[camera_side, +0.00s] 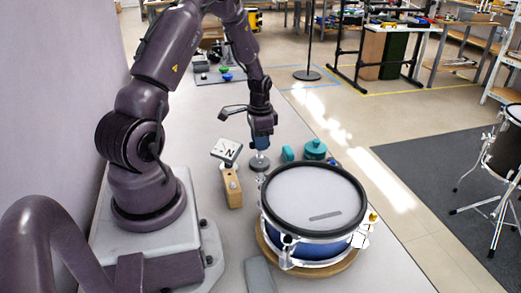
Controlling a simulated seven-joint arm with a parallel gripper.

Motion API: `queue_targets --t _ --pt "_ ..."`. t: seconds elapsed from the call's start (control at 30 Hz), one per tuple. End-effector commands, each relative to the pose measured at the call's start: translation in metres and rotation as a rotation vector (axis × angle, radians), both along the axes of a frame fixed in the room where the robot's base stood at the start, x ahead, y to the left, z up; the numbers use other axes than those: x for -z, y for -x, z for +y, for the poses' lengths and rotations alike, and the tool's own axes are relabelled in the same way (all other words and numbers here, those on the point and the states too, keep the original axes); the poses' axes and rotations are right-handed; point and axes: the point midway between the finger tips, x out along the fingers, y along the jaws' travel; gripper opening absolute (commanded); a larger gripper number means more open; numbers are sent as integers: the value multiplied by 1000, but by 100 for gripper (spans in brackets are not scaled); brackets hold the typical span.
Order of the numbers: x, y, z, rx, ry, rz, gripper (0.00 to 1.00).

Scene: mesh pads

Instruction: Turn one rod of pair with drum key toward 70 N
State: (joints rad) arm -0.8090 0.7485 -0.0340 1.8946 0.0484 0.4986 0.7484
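A blue drum (308,247) with a white mesh head and black hoop stands on a round wooden base at the centre right. Tension rods sit around its hoop, but single rods are too small to make out well. My gripper (261,145) points down behind the drum's left side, just over a grey round-based piece (259,163). I cannot tell whether it touches or holds that piece. A white display (226,150) showing a large N lies tilted to its left. A wooden block (232,188) carries a small metal piece on top; I cannot tell whether that is the drum key.
Teal round pieces (315,149) stand behind the drum. A dark flat strip lies on the drum head. A grey flat piece (260,274) lies at the table's front. A small yellow piece (373,217) is at the drum's right edge. The table behind my gripper is mostly clear.

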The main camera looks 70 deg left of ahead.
Motion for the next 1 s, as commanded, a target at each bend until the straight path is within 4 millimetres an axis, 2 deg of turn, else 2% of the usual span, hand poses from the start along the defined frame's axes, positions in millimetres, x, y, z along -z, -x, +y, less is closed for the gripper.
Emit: queue_targets --t 0.23,0.3,0.4,0.57,1.0 --pt "1 0 0 0 0 0 35" --pt "1 0 0 -1 0 0 19" --pt "1 0 0 -1 0 0 0" --pt "-2 0 0 -1 -1 -1 0" --pt "-44 0 0 -1 -2 -2 0"
